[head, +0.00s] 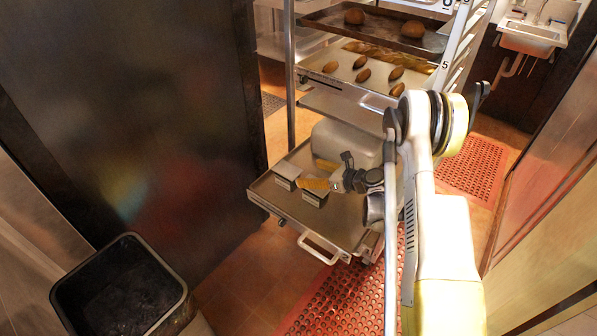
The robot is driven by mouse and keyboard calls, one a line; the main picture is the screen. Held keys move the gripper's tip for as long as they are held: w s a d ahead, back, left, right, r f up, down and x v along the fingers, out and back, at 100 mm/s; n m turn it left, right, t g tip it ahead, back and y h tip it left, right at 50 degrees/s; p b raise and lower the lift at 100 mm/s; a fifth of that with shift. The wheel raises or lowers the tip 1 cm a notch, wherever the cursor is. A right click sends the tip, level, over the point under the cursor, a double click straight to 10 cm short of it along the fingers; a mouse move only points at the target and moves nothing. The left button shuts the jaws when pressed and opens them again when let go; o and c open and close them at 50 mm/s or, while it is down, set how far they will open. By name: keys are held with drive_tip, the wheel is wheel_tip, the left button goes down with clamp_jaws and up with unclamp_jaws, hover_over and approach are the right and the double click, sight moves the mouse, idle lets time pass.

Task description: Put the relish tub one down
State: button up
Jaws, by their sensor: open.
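Two small metal tubs with pale tops stand near the left side of the low cart's tray (345,229): a rear one (287,174) and a front one (315,197). I cannot tell which of them is the relish tub. An orange-yellow item (312,184) lies between them, close to my gripper. My gripper (338,184) is low over the tray, just right of the small tubs, and it is open. Its fingertips are small in this view, and I cannot tell whether they touch anything. My arm hides the right part of the tray.
A larger pale container (347,143) stands at the tray's back. Behind it, a rack holds trays of buns (362,75). A dark panel (130,110) rises at left, with a black bin (125,290) in front. Red mats (345,300) cover some floor.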

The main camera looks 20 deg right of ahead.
drive_tip(key=shift+s+d+r+b, duration=0.2)
drive_tip(key=shift+s+d+b, duration=0.1)
drive_tip(key=shift+s+d, duration=0.2)
drive_tip(key=s+a+r+n+g+h, duration=0.2)
drive_tip(key=s+a+r+n, duration=0.3)
drive_tip(key=r, duration=0.5)
drive_tip(key=s+a+r+n+g+h, duration=0.15)
drive_tip(key=s+r+n, duration=0.25)
drive_tip(key=r+n, duration=0.45)
drive_tip(key=s+r+n+h, duration=0.2)
drive_tip(key=s+n, duration=0.5)
drive_tip(key=s, duration=0.5)
drive_tip(key=s+a+r+n+h, duration=0.1)
drive_tip(key=s+r+n, duration=0.3)
drive_tip(key=s+n, duration=0.4)
drive_tip(key=s+h, duration=0.1)
drive_tip(key=s, duration=0.2)
drive_tip(key=shift+s+r, duration=0.2)
drive_tip(key=shift+s, duration=0.2)
